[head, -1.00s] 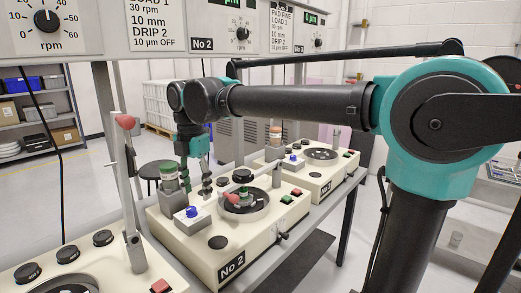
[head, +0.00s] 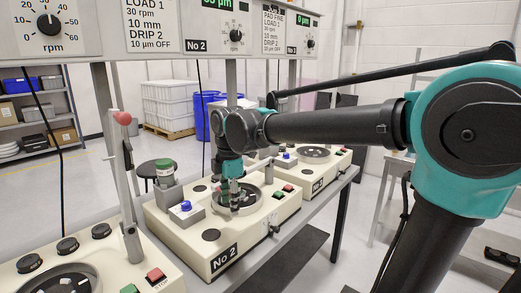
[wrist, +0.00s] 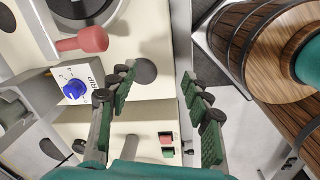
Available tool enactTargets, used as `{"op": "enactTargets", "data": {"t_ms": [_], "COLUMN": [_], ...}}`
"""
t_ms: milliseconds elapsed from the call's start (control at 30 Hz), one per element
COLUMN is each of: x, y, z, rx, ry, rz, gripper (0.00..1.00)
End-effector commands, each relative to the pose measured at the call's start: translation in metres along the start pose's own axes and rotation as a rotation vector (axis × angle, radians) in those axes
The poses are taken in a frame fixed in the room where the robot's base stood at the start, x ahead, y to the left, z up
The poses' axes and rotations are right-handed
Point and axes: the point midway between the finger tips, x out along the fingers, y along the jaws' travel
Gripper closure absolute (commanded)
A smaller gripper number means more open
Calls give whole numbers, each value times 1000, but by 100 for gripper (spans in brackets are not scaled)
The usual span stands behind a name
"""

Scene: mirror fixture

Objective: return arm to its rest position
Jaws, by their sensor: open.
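My gripper (head: 231,197) hangs at the end of my outstretched arm, fingers down, over the No 2 machine in the head view. It hides part of that machine's dark round plate (head: 252,190). In the wrist view my gripper (wrist: 160,88) has its two green-padded fingers wide apart. Nothing is between them; the cream machine top and its edge show in the gap. How high the fingers are above the machine is hard to tell.
The No 2 machine (head: 215,254) stands on a grey bench, with a blue drip knob (head: 186,206) and a green-capped post (head: 165,172). A red-knobbed lever (head: 124,118) rises from the nearer machine. Another machine (head: 325,172) stands beyond. Open floor lies right of the bench.

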Motion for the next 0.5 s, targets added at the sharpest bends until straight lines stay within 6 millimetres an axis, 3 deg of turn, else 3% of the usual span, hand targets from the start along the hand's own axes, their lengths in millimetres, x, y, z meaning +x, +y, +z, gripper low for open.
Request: {"op": "enactTargets", "data": {"t_ms": [167,267,500], "x": [42,72,139], "y": [-26,-53,-140], "z": [61,102,176], "rx": [386,685,1405], "ry": [1,9,52], "rz": [56,100,219], "gripper": [51,51,51]}}
